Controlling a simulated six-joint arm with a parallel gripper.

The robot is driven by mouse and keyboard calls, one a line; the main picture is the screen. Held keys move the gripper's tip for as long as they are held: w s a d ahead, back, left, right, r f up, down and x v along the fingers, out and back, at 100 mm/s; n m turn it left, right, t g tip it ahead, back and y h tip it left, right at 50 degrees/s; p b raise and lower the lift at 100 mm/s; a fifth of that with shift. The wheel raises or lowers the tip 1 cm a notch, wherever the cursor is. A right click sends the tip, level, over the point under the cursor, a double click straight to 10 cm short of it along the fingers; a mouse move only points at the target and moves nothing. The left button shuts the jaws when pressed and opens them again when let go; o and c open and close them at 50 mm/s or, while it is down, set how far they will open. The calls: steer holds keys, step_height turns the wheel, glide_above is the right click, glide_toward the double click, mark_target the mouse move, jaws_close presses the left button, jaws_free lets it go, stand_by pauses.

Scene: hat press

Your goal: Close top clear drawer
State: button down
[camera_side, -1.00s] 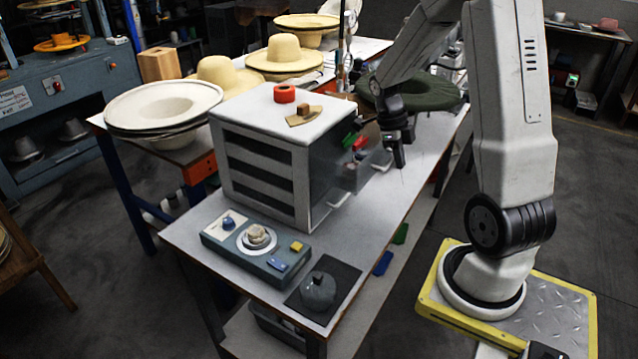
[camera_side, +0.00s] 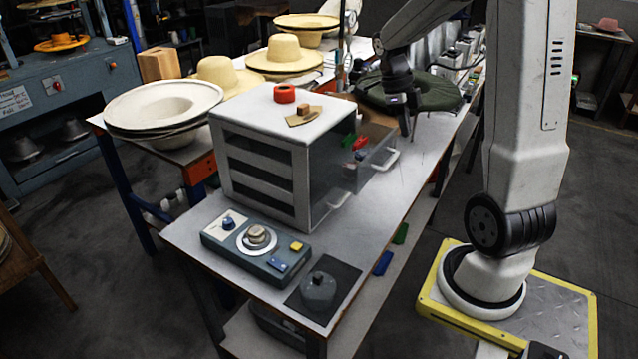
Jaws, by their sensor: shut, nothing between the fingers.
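The white drawer cabinet (camera_side: 300,140) stands on the table. Its clear upper drawer (camera_side: 372,165) is pulled out to the right, with a pale handle (camera_side: 388,160) on its front. Small red and green blocks (camera_side: 355,142) show in or behind the clear drawer walls. A second pale handle (camera_side: 340,198) sits lower, close against the cabinet. My gripper (camera_side: 408,132) is shut and empty, pointing down behind and to the right of the open drawer. It looks apart from the handle, though the depth gap is hard to judge.
A dark green hat (camera_side: 430,92) lies behind my gripper. A red ring (camera_side: 285,94) and a small wooden piece (camera_side: 303,112) are on the cabinet top. A control box (camera_side: 258,243) and dark grey weight (camera_side: 318,290) stand in front. The table right of the drawer is clear.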

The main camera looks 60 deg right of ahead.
steer(key=shift+w+r, duration=0.1)
steer(key=shift+r, duration=0.1)
steer(key=s+t, duration=0.6)
steer(key=s, duration=0.1)
steer(key=shift+r+t, duration=0.15)
steer(key=shift+t, duration=0.15)
steer(key=w+f, duration=0.6)
steer(key=f, duration=0.3)
steer(key=shift+w, duration=0.15)
stand_by(0.8)
